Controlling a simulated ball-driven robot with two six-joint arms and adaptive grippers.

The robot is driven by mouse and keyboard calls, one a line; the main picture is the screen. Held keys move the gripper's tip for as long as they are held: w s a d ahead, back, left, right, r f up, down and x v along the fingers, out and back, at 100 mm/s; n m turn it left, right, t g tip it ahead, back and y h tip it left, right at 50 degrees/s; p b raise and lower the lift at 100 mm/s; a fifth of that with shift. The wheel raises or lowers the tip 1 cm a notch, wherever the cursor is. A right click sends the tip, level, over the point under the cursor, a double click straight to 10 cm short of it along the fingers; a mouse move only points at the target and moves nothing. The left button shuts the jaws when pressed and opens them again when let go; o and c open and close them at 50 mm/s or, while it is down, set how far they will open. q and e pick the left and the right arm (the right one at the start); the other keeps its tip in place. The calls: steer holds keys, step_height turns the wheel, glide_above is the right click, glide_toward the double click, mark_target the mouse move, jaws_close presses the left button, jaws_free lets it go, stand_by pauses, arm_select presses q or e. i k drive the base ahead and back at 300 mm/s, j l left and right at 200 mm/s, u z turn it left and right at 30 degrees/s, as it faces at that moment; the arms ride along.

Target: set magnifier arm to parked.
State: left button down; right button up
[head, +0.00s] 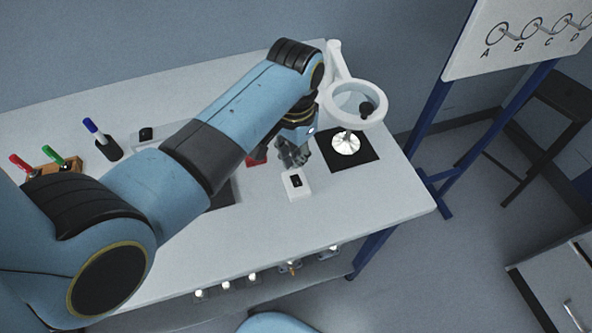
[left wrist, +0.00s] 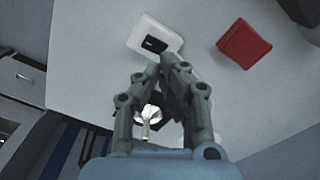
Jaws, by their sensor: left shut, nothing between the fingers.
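The magnifier arm (head: 338,62) is white and stands at the far right of the table. Its ring-shaped head (head: 357,103) with a dark knob sits over a black mat (head: 367,151). A shiny metal part (head: 345,143) rests on the mat, and it also shows in the left wrist view (left wrist: 150,116) behind the fingers. My left gripper (head: 297,163) is shut and empty, left of the ring and apart from it. Its fingers also show in the left wrist view (left wrist: 172,62). My right gripper is not in view.
A white box with a black switch (head: 295,185) lies just in front of the left gripper. A red block (left wrist: 244,43) is close by. Markers and a holder (head: 108,149) stand at the left. A lettered board (head: 520,38) stands beyond the table's right edge.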

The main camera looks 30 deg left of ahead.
mark_target(369, 120)
steer(key=k, duration=1)
